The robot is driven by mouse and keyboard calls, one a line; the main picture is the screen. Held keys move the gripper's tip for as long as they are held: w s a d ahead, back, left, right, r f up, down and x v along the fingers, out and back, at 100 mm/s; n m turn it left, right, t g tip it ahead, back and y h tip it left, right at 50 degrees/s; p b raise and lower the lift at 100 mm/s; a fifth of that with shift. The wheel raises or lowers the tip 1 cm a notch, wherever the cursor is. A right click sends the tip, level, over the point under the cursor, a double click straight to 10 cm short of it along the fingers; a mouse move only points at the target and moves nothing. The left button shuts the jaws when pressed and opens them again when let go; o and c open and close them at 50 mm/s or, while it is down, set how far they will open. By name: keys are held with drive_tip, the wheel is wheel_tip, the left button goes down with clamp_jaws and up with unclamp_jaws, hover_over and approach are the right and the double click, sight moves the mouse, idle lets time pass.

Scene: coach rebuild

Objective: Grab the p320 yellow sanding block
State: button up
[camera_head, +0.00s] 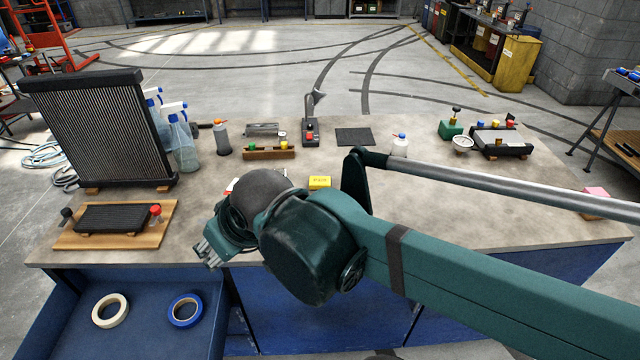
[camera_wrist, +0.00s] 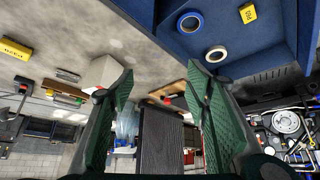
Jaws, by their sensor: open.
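A yellow sanding block (camera_head: 319,182) lies on the bench top near its middle, just behind my arm in the head view. In the wrist view a yellow block (camera_wrist: 15,50) at the left edge bears upside-down lettering that looks like P320. My gripper (camera_head: 209,252) is near the bench's front edge, left of and nearer than the block. In the wrist view my gripper (camera_wrist: 158,82) has its two green fingers spread wide with nothing between them. It is apart from the block.
A second yellow block (camera_wrist: 248,13), lettered like P80, lies in the blue tray with a cream tape roll (camera_head: 110,311) and blue tape roll (camera_head: 185,308). A pale box (camera_wrist: 100,72) lies near one finger. A radiator (camera_head: 100,130) and spray bottles (camera_head: 182,145) stand at left.

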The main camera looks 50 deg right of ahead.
drive_tip(key=w+d+r+n+g+h+p, duration=0.15)
drive_tip(key=w+d+r+p, duration=0.3)
drive_tip(key=w+d, duration=0.45)
drive_tip(key=n+g+y+p, duration=0.1)
drive_tip(key=n+g+p, duration=0.45)
drive_tip(key=p, duration=0.75)
approach(320, 180)
drive_tip(key=shift+w+a+f+n, duration=0.1)
drive_tip(key=shift+a+f+n, duration=0.15)
drive_tip(key=shift+a+n, duration=0.15)
drive_tip(key=shift+s+d+f+y+p, duration=0.25)
drive_tip(key=shift+d+f+p, duration=0.1)
drive_tip(key=shift+d+f, duration=0.2)
drive_tip(key=shift+f, duration=1.25)
drive_tip(key=shift+f, duration=0.1)
